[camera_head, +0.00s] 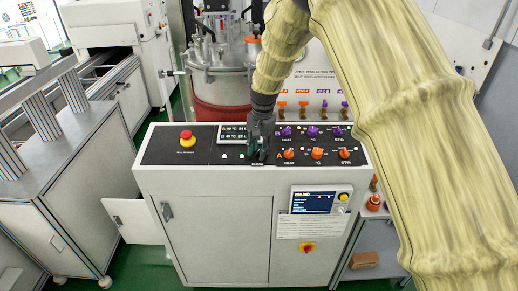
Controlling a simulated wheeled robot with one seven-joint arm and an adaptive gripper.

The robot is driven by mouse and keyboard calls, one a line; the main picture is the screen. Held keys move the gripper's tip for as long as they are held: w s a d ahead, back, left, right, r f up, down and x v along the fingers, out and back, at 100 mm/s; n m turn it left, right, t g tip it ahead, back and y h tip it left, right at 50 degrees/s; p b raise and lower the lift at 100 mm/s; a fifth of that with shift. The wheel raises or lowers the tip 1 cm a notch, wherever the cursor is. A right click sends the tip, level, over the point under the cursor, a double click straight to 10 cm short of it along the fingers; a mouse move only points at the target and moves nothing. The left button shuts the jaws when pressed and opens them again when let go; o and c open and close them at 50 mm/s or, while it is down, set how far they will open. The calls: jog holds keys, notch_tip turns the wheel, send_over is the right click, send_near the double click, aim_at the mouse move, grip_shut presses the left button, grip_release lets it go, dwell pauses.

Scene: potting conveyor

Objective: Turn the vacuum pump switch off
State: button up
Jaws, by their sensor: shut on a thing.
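A white control cabinet (215,195) with a black sloped top panel stands in the middle of the head view. My gripper (259,154) points down at the middle of that panel, left of the orange and purple knobs. It is shut on a small switch at the panel surface, which the fingers mostly hide. A small label sits just below the fingertips, too small to read surely. I cannot tell the switch's position, nor confirm from its label that it is the vacuum pump switch.
A red emergency button (187,138) is on the panel's left. Purple knobs (313,132) and orange knobs (317,153) are close on the right. A metal vessel (221,82) stands behind. An open door (140,220) juts out at the cabinet's left.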

jog(key=shift+n, duration=0.3)
jog(key=n, duration=0.2)
jog(key=n+b, duration=0.1)
jog(key=n, duration=0.2)
jog(key=shift+w+a+h, duration=0.1)
jog(key=shift+a+h, duration=0.1)
jog(key=shift+h, duration=0.2)
jog(key=n+b, duration=0.1)
jog(key=n, duration=0.5)
jog(key=shift+a+h, duration=0.2)
jog(key=shift+h, duration=0.2)
jog(key=shift+r, duration=0.1)
jog(key=o, duration=1)
notch_tip(320, 180, up, 12)
jog(key=shift+s+a, duration=0.3)
jog(key=shift+a, duration=0.1)
